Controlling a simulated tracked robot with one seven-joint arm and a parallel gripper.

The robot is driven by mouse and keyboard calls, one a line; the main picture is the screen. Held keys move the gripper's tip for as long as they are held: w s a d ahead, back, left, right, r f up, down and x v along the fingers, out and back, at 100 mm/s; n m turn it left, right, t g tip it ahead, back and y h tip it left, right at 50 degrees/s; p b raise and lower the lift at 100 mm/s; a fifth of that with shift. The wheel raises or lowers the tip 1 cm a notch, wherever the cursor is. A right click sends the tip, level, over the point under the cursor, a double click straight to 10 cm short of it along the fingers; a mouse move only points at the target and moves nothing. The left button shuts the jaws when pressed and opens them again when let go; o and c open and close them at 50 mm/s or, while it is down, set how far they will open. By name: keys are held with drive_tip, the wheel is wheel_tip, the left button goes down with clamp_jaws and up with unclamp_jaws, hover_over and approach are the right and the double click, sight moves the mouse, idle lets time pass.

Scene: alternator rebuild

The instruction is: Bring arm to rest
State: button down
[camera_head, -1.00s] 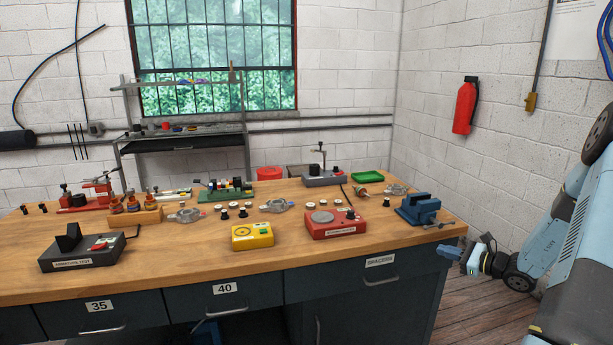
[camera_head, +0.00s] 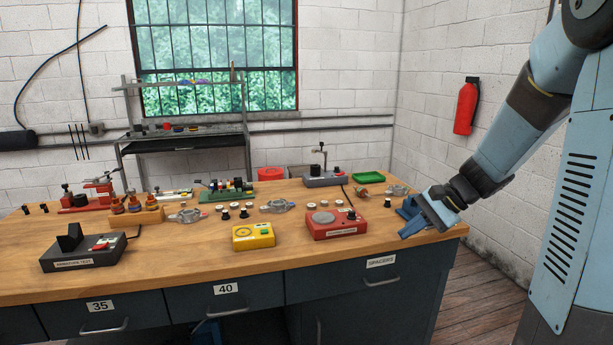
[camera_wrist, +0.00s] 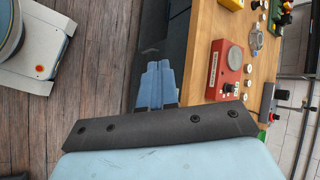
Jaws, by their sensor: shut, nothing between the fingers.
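My arm reaches in from the right in the head view, with my gripper (camera_head: 436,212) low at the bench's right end. It overlaps the blue vise (camera_head: 410,210) in the picture and hides part of it. Contact between them cannot be told. In the wrist view the pale blue fingers of my gripper (camera_wrist: 157,68) are together with nothing between them. They show against the dark bench front and the plank floor.
The wooden bench (camera_head: 190,250) carries a red tester (camera_head: 335,224), which also shows in the wrist view (camera_wrist: 227,70), a yellow box (camera_head: 253,236) and a black armature tester (camera_head: 82,253). A red extinguisher (camera_head: 465,106) hangs on the right wall. Floor (camera_head: 480,290) shows right of the bench.

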drive_tip(key=s+r+n+t+h, duration=0.1)
drive_tip(key=s+r+n+h, duration=0.3)
drive_tip(key=s, duration=0.6)
drive_tip(key=s+r+n+t+h, duration=0.2)
drive_tip(key=s+r+n+h, duration=0.2)
drive_tip(key=s+r, duration=0.3)
drive_tip(key=shift+s+a+n, duration=0.4)
drive_tip(key=shift+s+n, duration=0.5)
drive_tip(key=shift+s, duration=0.9)
drive_tip(key=shift+r, duration=0.1)
